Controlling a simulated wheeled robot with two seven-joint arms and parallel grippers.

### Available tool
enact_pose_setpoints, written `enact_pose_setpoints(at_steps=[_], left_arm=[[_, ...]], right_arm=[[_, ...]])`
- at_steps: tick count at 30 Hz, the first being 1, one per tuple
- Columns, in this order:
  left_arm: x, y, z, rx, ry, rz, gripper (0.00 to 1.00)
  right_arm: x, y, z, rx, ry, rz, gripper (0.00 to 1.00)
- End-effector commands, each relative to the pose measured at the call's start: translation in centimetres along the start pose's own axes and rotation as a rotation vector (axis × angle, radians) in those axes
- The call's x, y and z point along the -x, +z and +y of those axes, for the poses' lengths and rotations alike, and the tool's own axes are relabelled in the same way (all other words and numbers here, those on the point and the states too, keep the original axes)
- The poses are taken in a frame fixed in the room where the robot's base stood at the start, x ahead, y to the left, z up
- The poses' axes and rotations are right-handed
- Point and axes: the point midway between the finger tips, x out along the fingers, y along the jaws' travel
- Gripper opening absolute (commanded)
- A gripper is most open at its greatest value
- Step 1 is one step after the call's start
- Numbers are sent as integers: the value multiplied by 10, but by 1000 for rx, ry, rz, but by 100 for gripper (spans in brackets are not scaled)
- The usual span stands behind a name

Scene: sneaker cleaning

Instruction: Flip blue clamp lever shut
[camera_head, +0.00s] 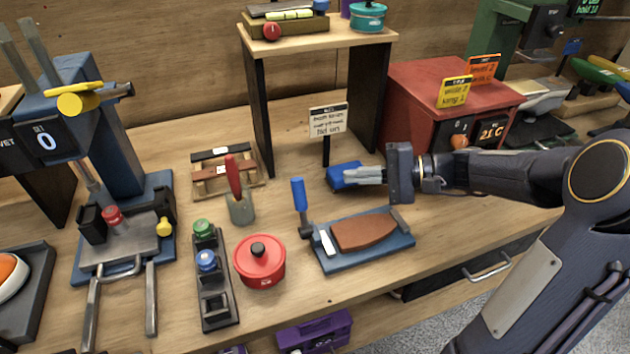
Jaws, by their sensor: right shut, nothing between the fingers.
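The blue clamp lever (299,194) stands upright at the back left corner of a blue base plate (345,262). A brown sole-shaped piece (364,231) lies on the plate, with a pale metal piece (327,242) beside its left end. My right gripper (347,178) reaches in from the right, with its fingers pointing left. It is shut, behind the plate and to the right of the lever, apart from the lever. A blue block-like shape shows at the fingertips; I cannot tell if it is part of the gripper. My left gripper is not in view.
A red lidded pot (259,264) and a dark rack with green and blue knobs (215,290) stand left of the plate. A red-handled scraper (237,190) is behind them. A sign (328,120) stands behind my gripper. A red box (420,100) is at the back right.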

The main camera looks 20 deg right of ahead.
Motion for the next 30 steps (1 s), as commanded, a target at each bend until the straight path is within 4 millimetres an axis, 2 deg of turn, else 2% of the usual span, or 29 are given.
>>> enact_pose_setpoints(at_steps=[5,8,19,24,30], left_arm=[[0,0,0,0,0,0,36],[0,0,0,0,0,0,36],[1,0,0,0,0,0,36],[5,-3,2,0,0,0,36],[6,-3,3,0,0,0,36]], right_arm=[[-10,0,0,0,1,-3,0],[-25,1,0,0,2,-6,0],[-103,2,1,-1,3,-5,0],[-91,26,-1,1,2,1,0],[-87,37,0,0,2,1,0]])
